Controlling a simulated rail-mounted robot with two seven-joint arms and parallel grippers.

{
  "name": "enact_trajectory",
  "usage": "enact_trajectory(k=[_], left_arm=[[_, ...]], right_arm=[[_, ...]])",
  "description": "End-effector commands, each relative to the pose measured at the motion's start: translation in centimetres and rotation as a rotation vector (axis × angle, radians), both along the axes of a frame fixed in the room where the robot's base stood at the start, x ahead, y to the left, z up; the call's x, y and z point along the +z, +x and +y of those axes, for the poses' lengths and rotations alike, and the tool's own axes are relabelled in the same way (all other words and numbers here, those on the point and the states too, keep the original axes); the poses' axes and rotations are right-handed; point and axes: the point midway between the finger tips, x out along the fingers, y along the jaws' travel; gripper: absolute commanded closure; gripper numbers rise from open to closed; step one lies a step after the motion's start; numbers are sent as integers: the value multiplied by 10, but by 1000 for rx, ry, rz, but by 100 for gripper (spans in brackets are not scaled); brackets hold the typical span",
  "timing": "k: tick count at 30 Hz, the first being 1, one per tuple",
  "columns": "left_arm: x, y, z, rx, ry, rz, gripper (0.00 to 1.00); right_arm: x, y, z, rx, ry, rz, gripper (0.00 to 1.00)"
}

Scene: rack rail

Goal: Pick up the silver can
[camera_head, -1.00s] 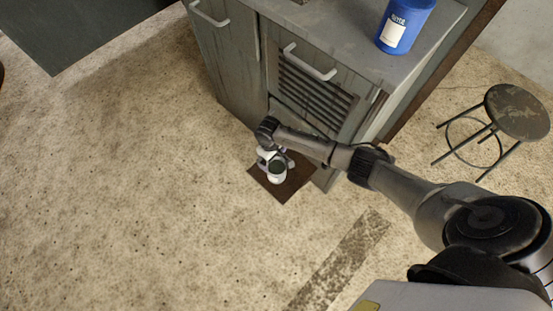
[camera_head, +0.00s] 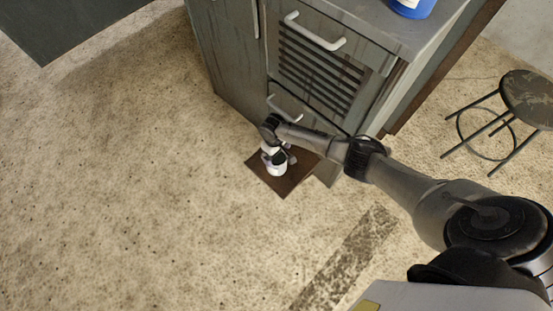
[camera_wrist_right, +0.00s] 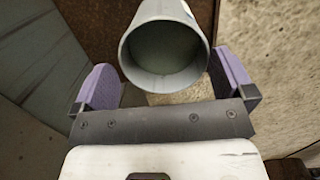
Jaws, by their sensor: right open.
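My right gripper (camera_wrist_right: 164,85) is open. Its two purple-padded fingers are on the left and right of the can, with a gap visible on each side. In the head view my right gripper (camera_head: 276,154) is at the can, partly hidden by my wrist. My left gripper is not in view.
A worn grey cabinet (camera_head: 225,75) with handles and a slatted front stands just behind the mat. A blue container (camera_head: 412,7) is on its top, cut off by the picture edge. A round stool (camera_head: 528,98) stands at the right. The floor at left is clear.

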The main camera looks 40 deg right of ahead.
Motion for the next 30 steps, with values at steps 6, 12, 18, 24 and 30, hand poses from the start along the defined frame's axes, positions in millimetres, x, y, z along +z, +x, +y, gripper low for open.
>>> enact_trajectory(k=[6,12,18,24,30], left_arm=[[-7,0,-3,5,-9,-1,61],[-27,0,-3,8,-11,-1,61],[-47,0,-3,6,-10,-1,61],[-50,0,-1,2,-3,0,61],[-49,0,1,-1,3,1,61]], right_arm=[[-9,-1,1,0,0,-1,0],[-28,-1,2,0,-1,-1,0],[-50,-4,3,0,-1,0,0],[-54,-5,3,-1,0,-1,0],[-53,-5,3,-1,0,-1,6]])
